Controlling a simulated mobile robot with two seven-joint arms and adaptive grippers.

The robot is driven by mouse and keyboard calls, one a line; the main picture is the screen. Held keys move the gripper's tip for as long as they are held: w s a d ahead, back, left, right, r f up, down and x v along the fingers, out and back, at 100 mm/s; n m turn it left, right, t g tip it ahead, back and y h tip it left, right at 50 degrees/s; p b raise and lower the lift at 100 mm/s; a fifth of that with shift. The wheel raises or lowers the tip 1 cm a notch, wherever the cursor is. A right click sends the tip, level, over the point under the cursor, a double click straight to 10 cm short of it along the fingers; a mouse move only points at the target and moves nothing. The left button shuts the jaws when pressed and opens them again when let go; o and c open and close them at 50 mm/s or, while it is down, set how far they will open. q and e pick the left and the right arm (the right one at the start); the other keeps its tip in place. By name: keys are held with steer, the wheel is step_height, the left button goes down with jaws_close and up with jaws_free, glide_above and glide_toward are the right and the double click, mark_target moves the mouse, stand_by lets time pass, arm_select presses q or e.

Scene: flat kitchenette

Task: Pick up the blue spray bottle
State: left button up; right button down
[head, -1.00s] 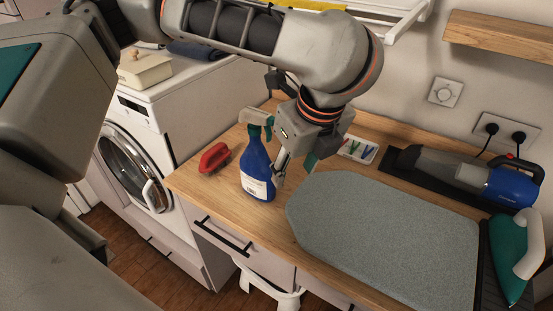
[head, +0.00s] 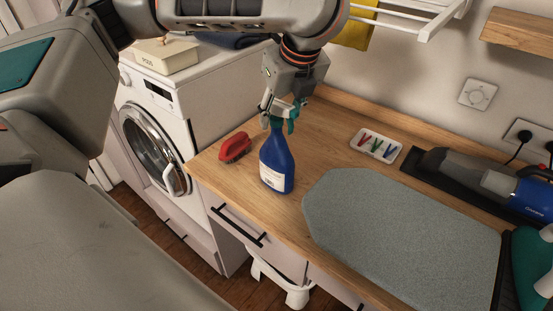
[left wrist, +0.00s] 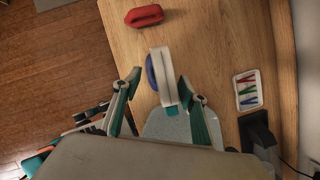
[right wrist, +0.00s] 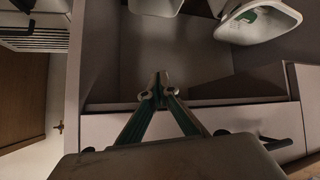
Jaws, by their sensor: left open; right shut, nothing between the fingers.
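The blue spray bottle (head: 276,164) stands upright on the wooden counter near its front edge. My left gripper (head: 281,113) is directly above it, pointing down, around the height of its spray head, which it partly hides. In the left wrist view the bottle's pale spray head (left wrist: 166,82) lies between the two open fingers (left wrist: 160,83), with some blue of the body beside it. I cannot tell whether a finger touches it. My right gripper (right wrist: 160,88) is shut and empty, low in front of grey cabinet fronts; the bottle is not in that view.
A red brush (head: 235,147) lies left of the bottle. A grey ironing board (head: 400,225) lies right of it. Behind are a tray of coloured pegs (head: 376,145) and a handheld vacuum (head: 480,178). A washing machine (head: 160,120) stands to the left.

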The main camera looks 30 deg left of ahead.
mark_target(277, 148)
arm_select(q)
steer(key=shift+x, duration=2.55)
steer(key=shift+w+r, duration=0.1)
steer(key=shift+r, duration=0.05)
jaws_close()
